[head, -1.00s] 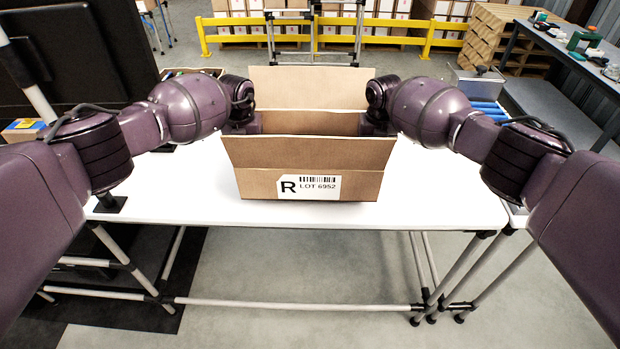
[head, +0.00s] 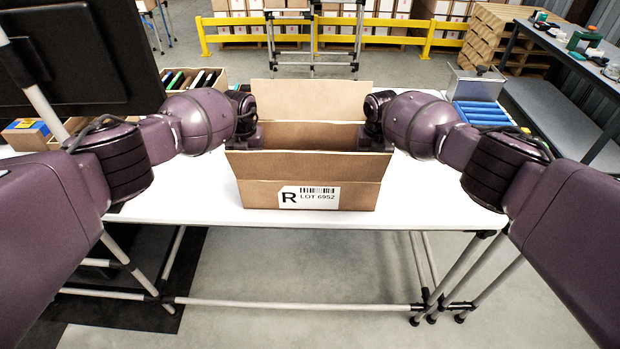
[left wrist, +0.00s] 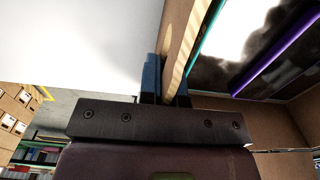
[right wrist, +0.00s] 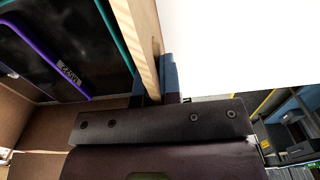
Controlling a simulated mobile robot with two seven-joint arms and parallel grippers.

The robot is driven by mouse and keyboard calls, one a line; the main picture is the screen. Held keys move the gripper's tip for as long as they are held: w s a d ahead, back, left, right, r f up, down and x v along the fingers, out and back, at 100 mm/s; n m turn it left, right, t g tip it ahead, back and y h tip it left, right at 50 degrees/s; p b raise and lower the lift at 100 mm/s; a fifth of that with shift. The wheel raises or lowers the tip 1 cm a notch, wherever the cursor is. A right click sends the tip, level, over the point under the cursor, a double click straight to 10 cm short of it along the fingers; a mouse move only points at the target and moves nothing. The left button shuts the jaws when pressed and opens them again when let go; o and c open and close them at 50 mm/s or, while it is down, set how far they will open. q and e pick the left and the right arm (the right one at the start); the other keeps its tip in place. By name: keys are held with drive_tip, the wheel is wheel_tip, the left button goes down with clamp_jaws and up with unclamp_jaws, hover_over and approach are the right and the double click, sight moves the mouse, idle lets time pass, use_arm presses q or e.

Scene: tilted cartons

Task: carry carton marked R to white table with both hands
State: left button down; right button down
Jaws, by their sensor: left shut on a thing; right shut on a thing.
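The carton marked R (head: 260,194) is an open brown box with its flaps up and a white "R LOT 6952" label on its near side. It is at the white table (head: 170,198), over the middle near the front edge; I cannot tell whether its base touches the top. My left gripper (left wrist: 165,92) is shut on the carton's left wall (left wrist: 181,50). My right gripper (right wrist: 160,90) is shut on its right wall (right wrist: 143,40). Dark things with teal and purple edges show inside the carton in both wrist views. The fingertips are hidden in the head view.
A dark monitor (head: 75,55) and a box of colourful items (head: 195,79) stand at the left. A tray with blue rollers (head: 482,112) is at the right. A yellow rail (head: 390,22) runs behind. The white tabletop is bare on both sides of the carton.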

use_arm(q)
drive_tip(key=c, duration=1.7)
unclamp_jaws()
drive_tip(key=shift+f, duration=0.15)
use_arm(e)
drive_tip(key=c, duration=1.7)
unclamp_jaws()
drive_tip(key=shift+f, duration=0.15)
use_arm(q)
drive_tip(key=o, duration=0.4)
use_arm(e)
drive_tip(key=o, duration=0.4)
use_arm(q)
wheel_tip(320, 180, up, 12)
drive_tip(key=shift+f, duration=0.25)
drive_tip(key=shift+r, duration=0.3)
use_arm(e)
wheel_tip(320, 180, up, 12)
drive_tip(key=shift+r, duration=0.1)
use_arm(q)
drive_tip(key=shift+s, duration=0.1)
